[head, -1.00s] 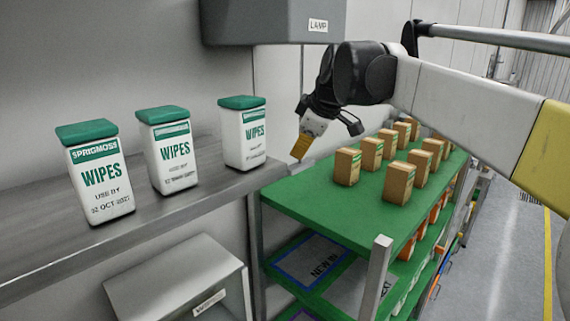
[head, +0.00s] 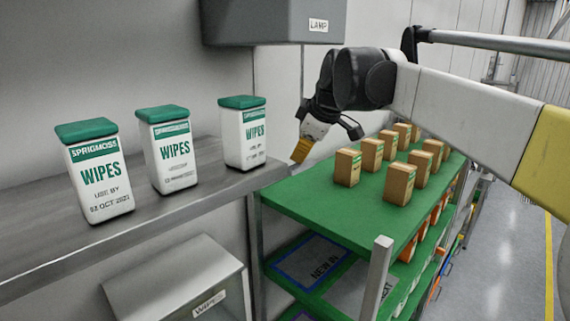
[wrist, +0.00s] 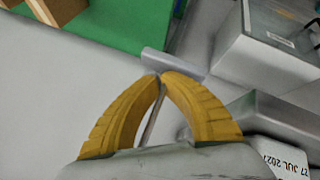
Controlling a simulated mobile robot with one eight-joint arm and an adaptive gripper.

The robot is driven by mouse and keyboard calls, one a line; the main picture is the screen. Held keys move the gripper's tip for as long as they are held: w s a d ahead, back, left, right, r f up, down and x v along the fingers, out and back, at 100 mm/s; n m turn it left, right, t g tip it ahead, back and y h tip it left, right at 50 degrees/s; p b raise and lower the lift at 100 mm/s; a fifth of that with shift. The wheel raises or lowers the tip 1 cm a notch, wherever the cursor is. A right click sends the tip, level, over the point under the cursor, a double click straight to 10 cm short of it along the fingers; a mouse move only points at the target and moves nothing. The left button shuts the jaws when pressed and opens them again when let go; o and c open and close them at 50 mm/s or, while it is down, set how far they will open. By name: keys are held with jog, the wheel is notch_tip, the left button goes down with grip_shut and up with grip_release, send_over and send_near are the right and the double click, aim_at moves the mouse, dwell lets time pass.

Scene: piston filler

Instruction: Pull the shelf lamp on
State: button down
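The lamp housing (head: 270,22) is a grey box labelled LAMP on the wall at the top of the head view. A thin vertical line shows below its right side; I cannot tell whether it is a pull cord or a wall seam. My gripper (head: 298,158) is below and slightly right of the lamp, its yellow fingers pointing down. In the wrist view the curved fingers of my gripper (wrist: 161,76) meet at their tips. A thin grey strip shows between them; I cannot tell whether it is held or lies behind.
Several wipes tubs (head: 175,150) stand on the grey shelf (head: 150,217) at left. A green rack (head: 305,205) with several small cartons (head: 398,183) stands at right. A grey wipes box (head: 175,280) is below the shelf. The floor at far right is clear.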

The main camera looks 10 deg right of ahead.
jog(key=shift+f+b, duration=0.4)
jog(key=shift+f, duration=0.25)
dwell(0.5)
jog(key=shift+r, duration=0.1)
jog(key=shift+r+p, duration=1.1)
jog(key=shift+r, duration=0.3)
notch_tip(320, 180, up, 6)
jog(key=p, duration=0.4)
dwell(3.9)
